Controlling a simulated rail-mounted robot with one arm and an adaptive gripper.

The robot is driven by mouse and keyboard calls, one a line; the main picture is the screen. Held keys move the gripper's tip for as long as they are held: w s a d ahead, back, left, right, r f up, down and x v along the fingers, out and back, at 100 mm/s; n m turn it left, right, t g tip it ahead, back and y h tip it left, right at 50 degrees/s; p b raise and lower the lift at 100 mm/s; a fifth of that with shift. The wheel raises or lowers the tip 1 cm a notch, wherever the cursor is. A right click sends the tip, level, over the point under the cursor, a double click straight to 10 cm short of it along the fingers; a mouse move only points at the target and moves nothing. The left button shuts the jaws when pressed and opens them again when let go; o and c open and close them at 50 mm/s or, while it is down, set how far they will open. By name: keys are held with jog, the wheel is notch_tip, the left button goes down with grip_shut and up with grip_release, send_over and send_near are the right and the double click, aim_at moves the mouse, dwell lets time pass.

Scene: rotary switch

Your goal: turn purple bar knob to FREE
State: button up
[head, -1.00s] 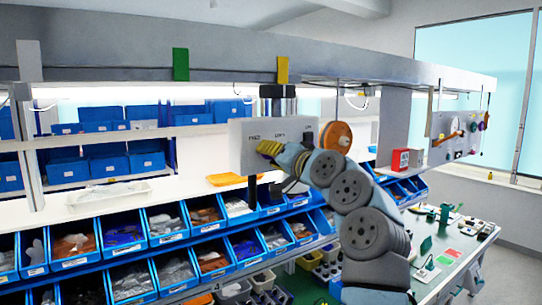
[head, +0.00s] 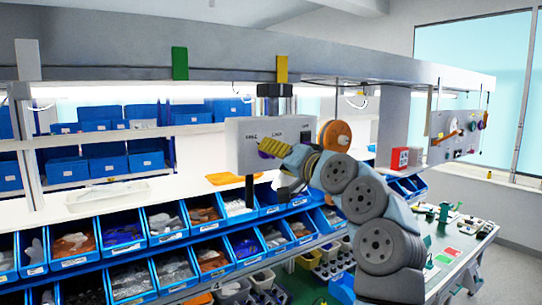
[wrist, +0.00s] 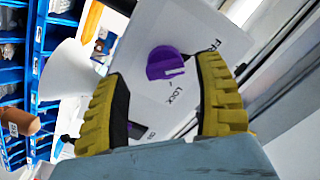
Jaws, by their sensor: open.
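The purple bar knob (wrist: 165,63) sits on the white face of a switch box, with a pale pointer line on it. The printed word LOCK shows near the pointer side in the wrist view, and a partly cut-off FR... label shows at upper right. In the head view a bit of the purple knob (head: 265,154) shows below the FREE label, beside my yellow fingertips. My gripper (wrist: 162,70) is open, with one ribbed yellow finger on each side of the knob. I see gaps between fingers and knob; contact is not visible. My gripper (head: 277,147) covers part of the box face.
Blue bins (head: 120,235) fill the rack below.

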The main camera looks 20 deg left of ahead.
jog(key=v, duration=0.9)
jog(key=shift+a, duration=0.1)
